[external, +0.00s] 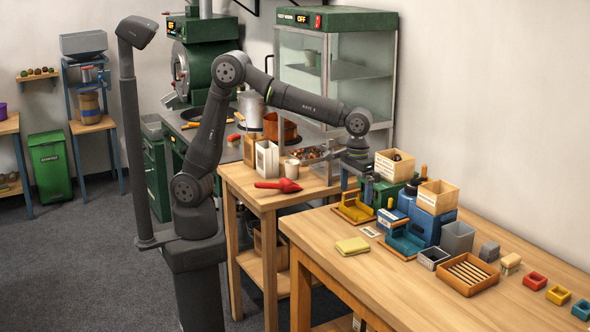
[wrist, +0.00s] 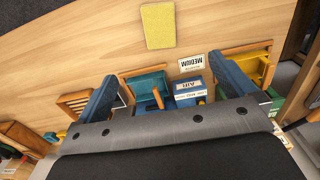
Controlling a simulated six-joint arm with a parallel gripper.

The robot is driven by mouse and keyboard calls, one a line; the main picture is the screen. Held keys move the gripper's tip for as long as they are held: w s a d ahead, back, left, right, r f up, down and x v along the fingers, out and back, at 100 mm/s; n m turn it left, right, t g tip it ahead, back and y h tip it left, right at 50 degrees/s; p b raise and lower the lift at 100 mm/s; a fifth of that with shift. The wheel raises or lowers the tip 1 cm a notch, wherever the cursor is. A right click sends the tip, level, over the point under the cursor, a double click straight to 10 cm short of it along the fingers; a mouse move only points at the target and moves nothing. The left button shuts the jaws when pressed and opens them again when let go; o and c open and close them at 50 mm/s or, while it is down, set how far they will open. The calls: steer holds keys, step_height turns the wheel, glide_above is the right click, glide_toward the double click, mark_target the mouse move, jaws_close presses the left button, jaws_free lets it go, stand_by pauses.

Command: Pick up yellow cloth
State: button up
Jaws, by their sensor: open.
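The yellow cloth (external: 352,246) lies flat and folded near the front left edge of the right-hand wooden table. In the wrist view the cloth (wrist: 158,25) shows at the top middle, beyond the fingers. My gripper (external: 355,182) hangs above the yellow and blue fixtures at the back of that table, behind and above the cloth. In the wrist view my gripper (wrist: 168,92) has its two blue-grey fingers wide apart, with nothing held between them. The gripper is clear of the cloth.
Below the gripper are a yellow stand (external: 352,212), a teal stand (external: 400,243) and a blue box (external: 433,226). A wooden slatted tray (external: 468,274) sits right of them. A card marked MEDIUM (wrist: 206,63) lies near the cloth.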

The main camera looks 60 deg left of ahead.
steer(key=n, duration=0.1)
steer(key=n+h, duration=0.4)
steer(key=n, duration=1.1)
glide_toward(352, 243)
steer(key=f, duration=0.2)
steer(key=shift+w+a+f+g, duration=0.1)
steer(key=shift+w+f+g, duration=0.1)
steer(key=shift+f+g, duration=0.15)
steer(key=shift+d+x, duration=0.2)
steer(key=shift+x, duration=1.35)
steer(key=shift+d+x, duration=0.15)
steer(key=shift+x, duration=1.35)
steer(key=shift+w+r, duration=0.1)
steer(key=shift+r, duration=0.05)
steer(key=c, duration=0.8)
